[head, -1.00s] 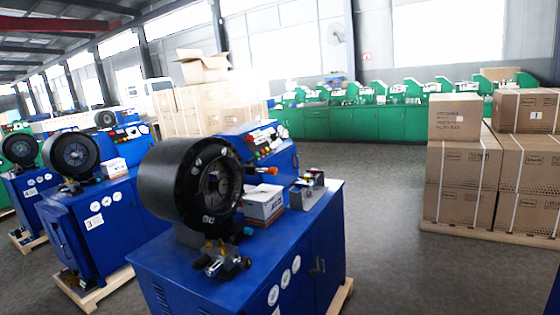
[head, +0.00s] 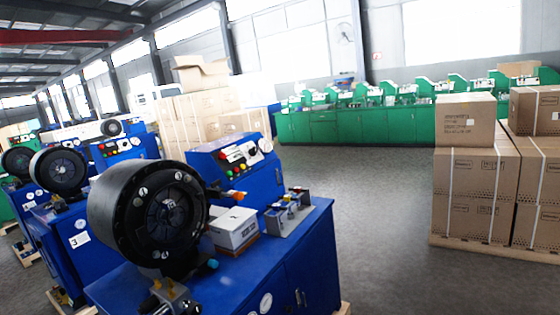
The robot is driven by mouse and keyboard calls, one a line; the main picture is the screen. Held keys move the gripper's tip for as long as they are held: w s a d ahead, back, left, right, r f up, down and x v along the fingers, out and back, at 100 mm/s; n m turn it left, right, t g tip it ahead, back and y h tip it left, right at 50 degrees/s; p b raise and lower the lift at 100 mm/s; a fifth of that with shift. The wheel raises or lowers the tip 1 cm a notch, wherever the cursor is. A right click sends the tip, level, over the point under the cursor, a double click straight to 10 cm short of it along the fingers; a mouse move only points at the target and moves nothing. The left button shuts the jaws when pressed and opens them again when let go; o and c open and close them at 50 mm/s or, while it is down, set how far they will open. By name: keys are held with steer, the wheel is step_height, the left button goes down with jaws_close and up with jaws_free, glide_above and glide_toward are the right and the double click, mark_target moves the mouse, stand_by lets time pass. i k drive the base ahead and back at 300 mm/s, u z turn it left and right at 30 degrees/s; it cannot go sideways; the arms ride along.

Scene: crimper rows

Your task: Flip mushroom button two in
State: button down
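The nearest blue crimping machine (head: 285,245) has a slanted control panel (head: 240,157) behind its round black crimping head (head: 150,215). The panel carries small red, yellow and green buttons (head: 232,166) and a black gauge or knob. Which of them is mushroom button two is too small to tell, and I see no number on this machine. The blue machine behind it on the left bears a label 3 (head: 80,240) and has a similar panel (head: 125,145). My gripper is not in view.
A small white and brown box (head: 232,228) and a metal fixture (head: 288,213) sit on the nearest machine's top. Stacked cartons (head: 475,185) stand on a pallet at the right. Grey floor (head: 375,220) is open between them. Green benches (head: 350,125) line the back.

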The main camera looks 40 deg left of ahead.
mark_target(222, 156)
steer(key=z, duration=0.1)
steer(key=i, duration=1.3)
steer(key=u, duration=0.4)
steer(key=i, duration=1.3)
steer(key=u, duration=0.95)
steer(key=i, duration=0.85)
steer(key=u, duration=0.4)
